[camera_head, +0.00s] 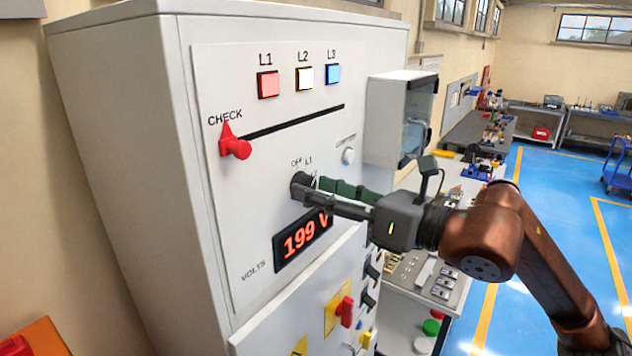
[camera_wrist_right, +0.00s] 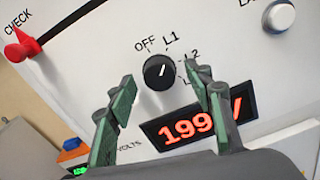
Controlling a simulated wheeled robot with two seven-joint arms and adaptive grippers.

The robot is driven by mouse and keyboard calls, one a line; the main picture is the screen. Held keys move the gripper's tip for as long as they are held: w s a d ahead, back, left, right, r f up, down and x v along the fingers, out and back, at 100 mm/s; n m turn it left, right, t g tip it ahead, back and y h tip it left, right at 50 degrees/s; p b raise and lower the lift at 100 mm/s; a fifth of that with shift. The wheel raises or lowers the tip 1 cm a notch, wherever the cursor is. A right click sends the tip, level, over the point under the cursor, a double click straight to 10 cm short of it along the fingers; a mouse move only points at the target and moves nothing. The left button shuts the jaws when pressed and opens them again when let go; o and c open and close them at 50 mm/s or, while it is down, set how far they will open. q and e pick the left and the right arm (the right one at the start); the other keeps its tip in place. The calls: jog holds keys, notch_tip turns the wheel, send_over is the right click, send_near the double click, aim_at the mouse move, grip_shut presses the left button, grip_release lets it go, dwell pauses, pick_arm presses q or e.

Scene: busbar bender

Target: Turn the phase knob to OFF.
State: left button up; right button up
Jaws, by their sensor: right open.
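The phase knob (camera_wrist_right: 158,72) is black and round, with a white pointer line, on the light grey panel of the cabinet. Its pointer aims up and slightly right, at about the L1 label (camera_wrist_right: 171,39). The OFF label (camera_wrist_right: 145,45) is up and left of it; L3 is partly hidden by a finger. The knob (camera_head: 298,184) also shows in the head view. My right gripper (camera_wrist_right: 160,90) is open, its two green-padded fingers on either side of the knob, with gaps visible in the wrist view. My left gripper is not in view.
The red voltage display (camera_head: 301,239) reads 199 V, just below the knob. A red CHECK slider knob (camera_head: 236,148) sticks out at the upper left. Lamps L1, L2 and L3 are lit above.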

jog(key=shift+w+a, duration=0.25)
jog(key=shift+a, duration=0.05)
jog(key=shift+c, duration=0.4)
jog(key=c, duration=1.1)
jog(key=shift+n+b, duration=2.75)
jog(key=shift+n, duration=1.65)
